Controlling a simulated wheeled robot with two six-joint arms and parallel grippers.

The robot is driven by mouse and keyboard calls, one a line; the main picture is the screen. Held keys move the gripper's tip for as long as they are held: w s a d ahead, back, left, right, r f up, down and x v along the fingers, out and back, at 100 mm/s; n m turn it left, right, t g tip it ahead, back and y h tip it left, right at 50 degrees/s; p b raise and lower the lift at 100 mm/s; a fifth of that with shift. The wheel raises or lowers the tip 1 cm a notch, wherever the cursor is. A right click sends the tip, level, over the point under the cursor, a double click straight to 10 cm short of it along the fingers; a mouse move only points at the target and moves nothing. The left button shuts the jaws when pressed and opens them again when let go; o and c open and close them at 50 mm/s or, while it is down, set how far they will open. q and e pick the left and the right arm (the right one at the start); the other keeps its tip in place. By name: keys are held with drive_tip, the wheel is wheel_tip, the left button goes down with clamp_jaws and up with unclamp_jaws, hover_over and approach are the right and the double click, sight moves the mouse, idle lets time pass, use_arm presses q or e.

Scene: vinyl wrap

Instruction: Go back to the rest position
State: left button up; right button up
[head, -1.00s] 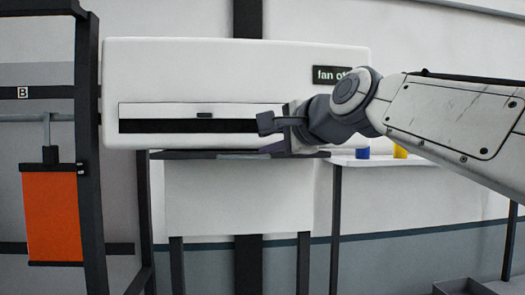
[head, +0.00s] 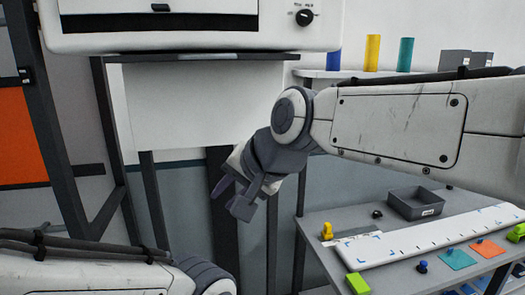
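My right gripper (head: 236,194) hangs in front of the white panel below the machine, pointing down and to the left. Its two dark fingers stand apart with nothing between them. My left arm (head: 90,280) comes in at the bottom left; its gripper lies outside the picture. The white machine (head: 200,38) with a dark slot and a round knob (head: 304,17) is at the top, clear of both arms.
A shelf on the right holds a grey bin (head: 415,203), a long white board (head: 430,235) and small coloured pieces. Coloured cylinders, one yellow (head: 372,53), stand on an upper shelf. An orange sheet (head: 20,137) hangs at left.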

drive_tip(key=s+d+f+n+g+h+b, duration=0.1)
drive_tip(key=s+d+f+n+g, duration=0.1)
drive_tip(key=s+f, duration=0.4)
drive_tip(key=s+d+f+n+g+h+b, duration=0.1)
drive_tip(key=s+d+f+n, duration=0.4)
drive_tip(key=f, duration=0.6)
drive_tip(key=s+d+f+n+g+h+b, duration=0.1)
drive_tip(key=s+d+f+n+g+h, duration=0.2)
drive_tip(key=s+f, duration=0.6)
drive_tip(key=shift+s+d+f+n+b, duration=0.2)
drive_tip(key=shift+d+n+b, duration=0.2)
drive_tip(key=shift+d, duration=0.15)
drive_tip(key=shift+w, duration=0.1)
